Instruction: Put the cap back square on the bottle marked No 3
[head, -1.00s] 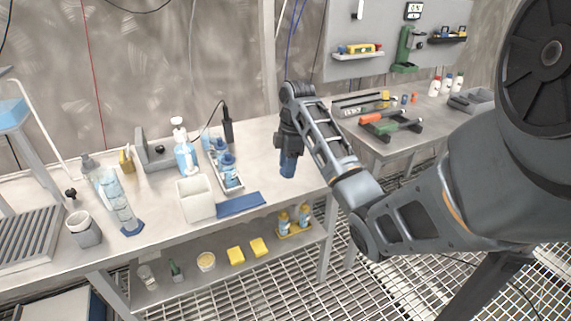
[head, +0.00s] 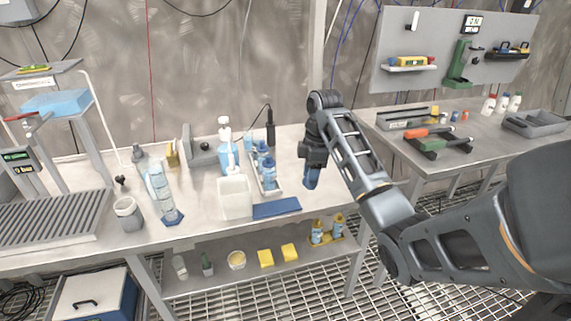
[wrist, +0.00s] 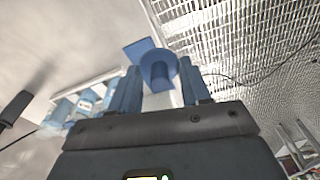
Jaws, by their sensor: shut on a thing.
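My gripper (head: 312,183) is shut, above the bench to the right of the narrow tray. In the wrist view its two blue fingers (wrist: 160,88) hold a round blue piece with a wide rim, which looks like the cap (wrist: 158,66). A narrow pale tray (head: 277,190) holds several bottles in a row, with blue on them (head: 264,162). The tray's bottles also show in the wrist view (wrist: 85,102), at left, apart from my gripper. Their markings are too small to read, so I cannot tell which is No 3.
A blue mat (head: 277,209) lies near the bench's front edge. A white open container (head: 236,200), a pump bottle (head: 226,150) and a dark upright tool (head: 270,128) stand around the tray. Bare bench lies right of the tray.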

